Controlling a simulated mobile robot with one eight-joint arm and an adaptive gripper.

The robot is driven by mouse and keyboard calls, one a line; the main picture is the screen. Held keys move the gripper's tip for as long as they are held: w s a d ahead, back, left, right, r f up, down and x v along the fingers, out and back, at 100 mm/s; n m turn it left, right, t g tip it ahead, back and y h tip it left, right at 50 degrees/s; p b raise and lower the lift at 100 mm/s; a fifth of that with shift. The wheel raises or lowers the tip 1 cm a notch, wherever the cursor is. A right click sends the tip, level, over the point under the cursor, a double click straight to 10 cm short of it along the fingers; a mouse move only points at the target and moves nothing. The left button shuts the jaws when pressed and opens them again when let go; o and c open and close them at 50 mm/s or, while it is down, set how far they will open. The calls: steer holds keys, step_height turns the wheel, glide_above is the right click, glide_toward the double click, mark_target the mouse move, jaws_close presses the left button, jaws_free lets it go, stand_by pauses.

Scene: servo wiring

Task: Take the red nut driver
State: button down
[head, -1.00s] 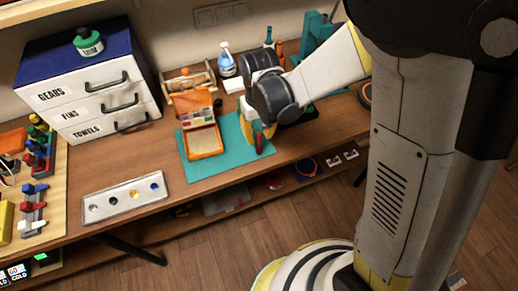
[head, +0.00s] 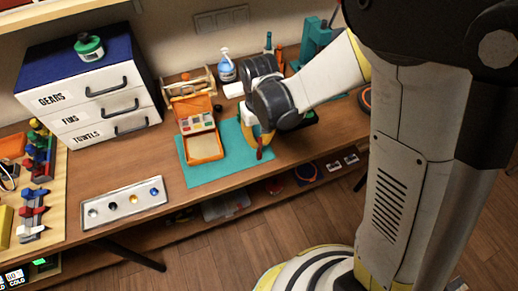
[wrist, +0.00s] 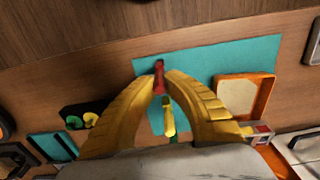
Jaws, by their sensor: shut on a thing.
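The red nut driver (head: 259,153) stands out below my gripper at the front right of the teal mat (head: 226,138). In the wrist view, the red nut driver (wrist: 159,76) is between the two yellow fingertips. My gripper (wrist: 160,82) is shut on it. A driver with a yellow handle (wrist: 169,120) shows between the fingers, nearer the palm. In the head view my wrist hides much of the gripper, and I cannot tell whether the red driver touches the mat.
An open orange case (head: 205,148) sits on the mat to the left of my gripper. A metal tray (head: 150,198) lies farther left. A blue spray bottle (head: 227,70) and orange-handled tools stand behind. The bench's front edge is close by.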

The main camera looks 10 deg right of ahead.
steer(key=shift+r+p, duration=3.05)
steer(key=shift+r, duration=1.5)
